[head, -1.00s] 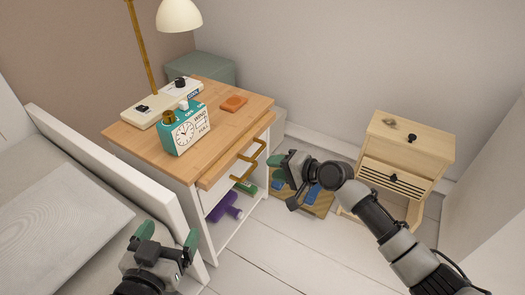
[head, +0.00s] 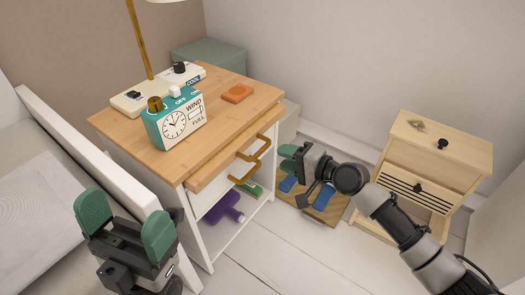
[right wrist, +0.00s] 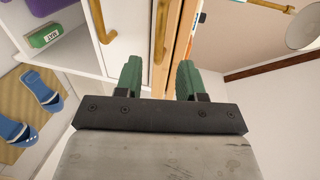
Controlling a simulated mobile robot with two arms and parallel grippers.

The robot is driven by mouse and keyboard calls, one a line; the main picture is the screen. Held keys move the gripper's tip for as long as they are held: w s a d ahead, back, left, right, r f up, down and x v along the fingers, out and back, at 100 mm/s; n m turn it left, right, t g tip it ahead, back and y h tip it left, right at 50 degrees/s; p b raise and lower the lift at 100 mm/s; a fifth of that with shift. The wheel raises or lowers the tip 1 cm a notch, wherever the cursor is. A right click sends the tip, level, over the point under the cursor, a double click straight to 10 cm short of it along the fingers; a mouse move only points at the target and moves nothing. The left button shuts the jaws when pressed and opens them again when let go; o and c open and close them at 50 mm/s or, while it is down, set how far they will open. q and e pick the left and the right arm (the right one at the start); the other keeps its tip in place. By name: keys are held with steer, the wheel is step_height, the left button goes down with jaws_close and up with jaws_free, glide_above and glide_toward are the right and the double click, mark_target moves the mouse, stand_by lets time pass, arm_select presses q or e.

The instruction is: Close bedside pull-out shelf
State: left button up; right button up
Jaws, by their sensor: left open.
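The bedside table has a wooden pull-out shelf (head: 215,171) under its top, standing out a little at the front. Brass handles (head: 262,143) are on the shelf and the white drawer front below. My right gripper (head: 287,158) is in front of these handles, to their right, apparently not touching. In the right wrist view the right gripper (right wrist: 160,80) has its fingers apart, with the shelf's wooden edge (right wrist: 182,40) and a brass handle (right wrist: 161,30) beyond them. My left gripper (head: 127,228) is open and empty at the lower left, beside the bed.
A teal clock (head: 174,124), an orange block (head: 237,93) and a lamp (head: 136,45) stand on the wooden top (head: 190,150). A purple bottle (head: 223,208) lies on the lower shelf. A small wooden cabinet (head: 430,165) stands at right. Slippers are on a mat (head: 322,208).

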mark_target(262, 149)
steer(key=b+x, duration=0.2)
steer(key=x, duration=0.6)
steer(key=shift+w, duration=0.1)
jaws_close()
steer(key=shift+a+f, duration=0.1)
